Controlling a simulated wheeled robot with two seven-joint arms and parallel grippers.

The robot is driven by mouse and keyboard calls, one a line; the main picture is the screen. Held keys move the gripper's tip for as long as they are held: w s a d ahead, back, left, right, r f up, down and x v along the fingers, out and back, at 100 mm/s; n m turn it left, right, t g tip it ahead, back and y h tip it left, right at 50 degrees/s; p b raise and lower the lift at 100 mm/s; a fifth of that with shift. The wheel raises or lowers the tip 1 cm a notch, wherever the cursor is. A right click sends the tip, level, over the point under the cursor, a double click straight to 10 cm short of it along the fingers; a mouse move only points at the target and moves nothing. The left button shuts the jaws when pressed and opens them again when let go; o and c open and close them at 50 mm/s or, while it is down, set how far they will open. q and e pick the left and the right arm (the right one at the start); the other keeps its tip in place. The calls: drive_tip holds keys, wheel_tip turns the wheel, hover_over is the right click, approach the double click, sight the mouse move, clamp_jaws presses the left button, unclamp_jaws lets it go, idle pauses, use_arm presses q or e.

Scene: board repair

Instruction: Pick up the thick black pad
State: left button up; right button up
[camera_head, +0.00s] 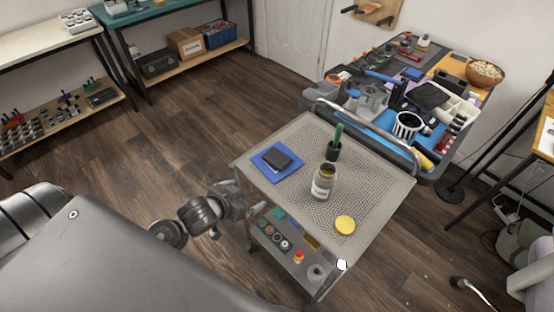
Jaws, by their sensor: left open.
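The thick black pad (276,159) lies on a flat blue square (291,171) near the left corner of the perforated cart top (245,174). My left gripper (238,196) is open beside the cart's left edge, below and to the left of the pad. It is apart from the pad, and its fingertips are small and hard to make out. My right gripper is not in view.
On the cart top stand an open jar (323,182), a dark cup with a green-handled tool (334,151), and a yellow lid (345,225). The lower shelf holds several small items. A cluttered tool cart (427,172) stands behind on the right. Open wood floor lies left.

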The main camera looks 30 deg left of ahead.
use_arm(q)
wheel_tip(320, 180, up, 4)
drive_tip(key=w+t, duration=0.1)
drive_tip(key=m+t+h, duration=0.1)
drive_tip(key=t+h, duration=0.1)
drive_tip(key=h, duration=0.1)
approach(274, 159)
drive_tip(key=x, duration=0.4)
drive_tip(key=shift+d+r, duration=0.3)
drive_tip(key=shift+r, duration=0.1)
drive_tip(key=shift+a+f+x, duration=0.1)
drive_tip(key=shift+f+x, duration=0.05)
drive_tip(key=shift+x, duration=1.15)
drive_tip(key=shift+a+f+x, duration=0.15)
drive_tip(key=shift+f+x, duration=0.05)
drive_tip(key=shift+x, duration=1.1)
drive_tip(key=shift+s, duration=0.1)
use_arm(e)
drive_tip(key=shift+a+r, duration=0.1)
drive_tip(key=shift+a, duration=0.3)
use_arm(q)
drive_tip(key=shift+c, duration=0.3)
drive_tip(key=c, duration=1.1)
drive_tip(key=shift+c, duration=0.2)
drive_tip(key=shift+r, duration=0.15)
